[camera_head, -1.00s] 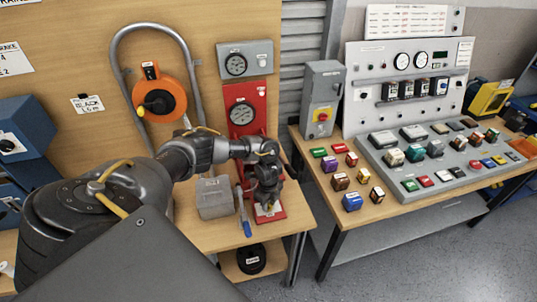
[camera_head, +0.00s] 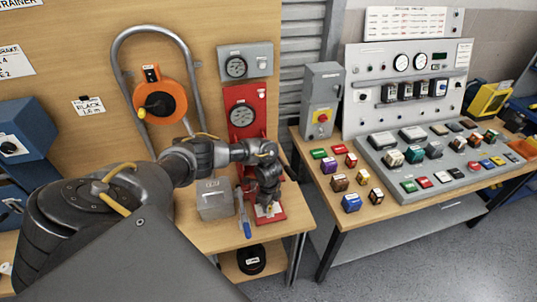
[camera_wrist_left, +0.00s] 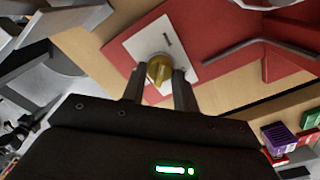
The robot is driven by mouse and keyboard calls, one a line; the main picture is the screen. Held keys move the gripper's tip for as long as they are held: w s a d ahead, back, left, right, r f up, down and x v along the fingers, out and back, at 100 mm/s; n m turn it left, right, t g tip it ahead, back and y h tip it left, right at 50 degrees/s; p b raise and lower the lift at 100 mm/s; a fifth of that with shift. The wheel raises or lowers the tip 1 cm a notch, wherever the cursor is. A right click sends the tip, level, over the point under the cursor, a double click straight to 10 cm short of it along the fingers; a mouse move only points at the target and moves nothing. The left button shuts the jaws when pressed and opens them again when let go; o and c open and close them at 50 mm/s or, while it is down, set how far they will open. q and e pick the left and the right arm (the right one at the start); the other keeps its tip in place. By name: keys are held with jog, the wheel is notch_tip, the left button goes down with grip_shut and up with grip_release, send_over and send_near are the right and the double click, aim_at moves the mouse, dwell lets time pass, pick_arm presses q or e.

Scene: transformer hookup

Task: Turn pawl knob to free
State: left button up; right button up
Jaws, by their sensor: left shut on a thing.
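The pawl knob (camera_wrist_left: 159,68) is a small brass-yellow knob on a white plate (camera_wrist_left: 138,40) with a dark mark, fixed to a red base (camera_wrist_left: 215,35). My left gripper (camera_wrist_left: 159,86) is shut on the knob, one finger on each side of it. In the head view, my left gripper (camera_head: 267,203) points down over the red stand's foot (camera_head: 277,216) and hides most of the knob. The red upright panel (camera_head: 245,98) with a gauge stands behind. My right gripper is not in view.
A grey box (camera_head: 214,200) and a blue-handled lever (camera_head: 244,222) stand close to the left of the gripper. An orange reel (camera_head: 160,98) hangs behind my arm. A second bench with a control panel (camera_head: 403,75) and several coloured blocks is to the right, across a gap.

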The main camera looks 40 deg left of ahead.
pick_arm(q)
jog(key=o, duration=1)
jog(key=shift+c, duration=0.2)
jog(key=shift+r, duration=0.25)
notch_tip(320, 180, up, 10)
jog(key=shift+r+b, duration=0.15)
jog(key=shift+b, duration=0.25)
jog(key=shift+a, duration=0.1)
